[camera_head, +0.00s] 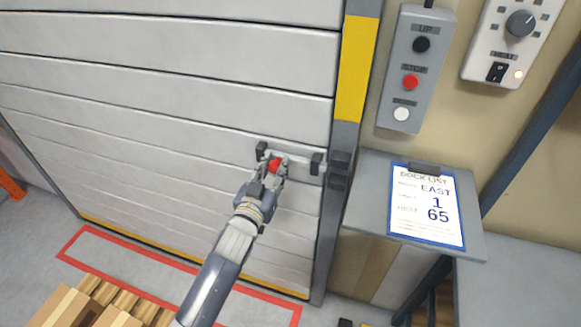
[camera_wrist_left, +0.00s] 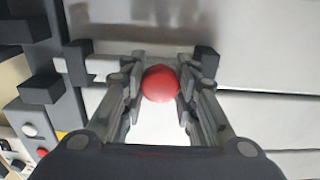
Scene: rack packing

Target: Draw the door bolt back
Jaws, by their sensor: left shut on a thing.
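The door bolt (camera_head: 300,167) is a light metal bar lying across black brackets on the grey slatted door (camera_head: 180,95). Its red knob (camera_head: 276,165) is near the left bracket. My left gripper (camera_head: 272,170) is shut on the red knob. In the left wrist view the knob (camera_wrist_left: 160,83) sits between the two fingers (camera_wrist_left: 160,88). A dark keeper (camera_head: 340,162) is on the door frame, right of the bolt. The bolt's right end is close to the keeper; I cannot tell whether it is inside. My right gripper is not in view.
A grey control box (camera_head: 392,112) with black, red and white buttons hangs right of the door frame. A small shelf (camera_head: 365,185) below it holds a clipboard (camera_head: 425,205). Cardboard boxes (camera_head: 65,305) stand at the lower left near a red floor outline (camera_head: 165,270).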

